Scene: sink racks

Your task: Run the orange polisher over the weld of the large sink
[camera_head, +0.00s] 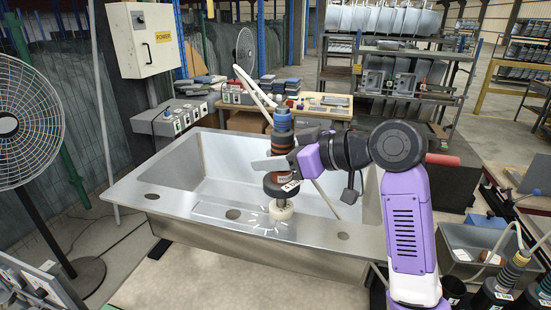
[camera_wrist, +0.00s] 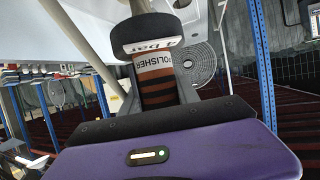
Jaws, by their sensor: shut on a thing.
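The large steel sink (camera_head: 150,199) stands in the middle of the head view, with a wide flat front rim. My gripper (camera_head: 283,160) is shut on the orange polisher (camera_head: 282,122), a dark and orange upright tool with a hose at its top. The polisher's pale pad (camera_head: 281,209) is at the front rim, beside bright marks on the metal; I cannot tell if it touches. In the wrist view the polisher (camera_wrist: 155,70) shows its label and dark collar above my purple gripper body. The weld itself is hard to make out.
A fan (camera_head: 25,125) stands at the left. A power box (camera_head: 143,40) and a switch panel (camera_head: 170,117) are behind the sink's left side. A workbench (camera_head: 320,104) with stacked parts is behind it. A grey bin (camera_head: 475,248) and other tools are at the right.

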